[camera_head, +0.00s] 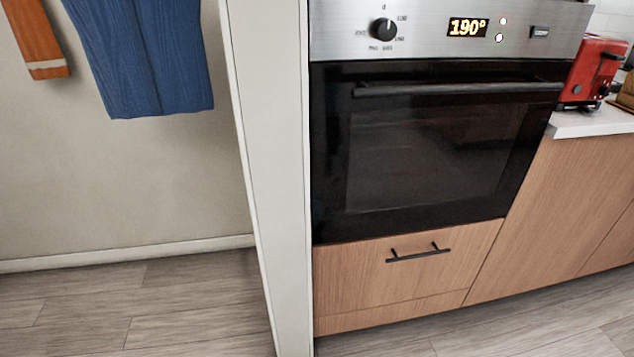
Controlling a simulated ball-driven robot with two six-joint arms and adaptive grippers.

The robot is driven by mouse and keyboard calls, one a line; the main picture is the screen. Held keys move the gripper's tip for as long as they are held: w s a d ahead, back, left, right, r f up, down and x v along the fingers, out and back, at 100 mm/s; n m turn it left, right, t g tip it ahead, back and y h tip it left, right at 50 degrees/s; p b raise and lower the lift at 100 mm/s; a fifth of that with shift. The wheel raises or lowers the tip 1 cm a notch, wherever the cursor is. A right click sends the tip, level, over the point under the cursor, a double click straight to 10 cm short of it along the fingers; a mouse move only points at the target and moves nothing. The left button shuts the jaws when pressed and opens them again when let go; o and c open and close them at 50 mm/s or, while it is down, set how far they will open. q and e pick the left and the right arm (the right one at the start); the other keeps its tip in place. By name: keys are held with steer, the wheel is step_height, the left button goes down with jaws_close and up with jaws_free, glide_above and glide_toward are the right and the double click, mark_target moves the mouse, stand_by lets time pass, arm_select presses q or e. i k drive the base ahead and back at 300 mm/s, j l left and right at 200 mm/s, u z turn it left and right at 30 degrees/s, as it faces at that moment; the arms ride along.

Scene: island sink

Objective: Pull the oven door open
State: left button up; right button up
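The oven door (430,155) is black with a dark glass window, and it is shut flush in its housing. Its dark bar handle (458,90) runs across the top of the door, clear of anything touching it. Neither of my grippers shows in this view.
Below the oven is a wooden drawer (400,275) with a black handle (418,253). A white wall end (270,150) stands just left of the oven. A red toaster (594,70) sits on the counter (590,123) at right. The floor (500,330) in front looks clear.

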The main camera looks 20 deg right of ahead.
mark_target(398, 145)
steer(key=z, duration=1.35)
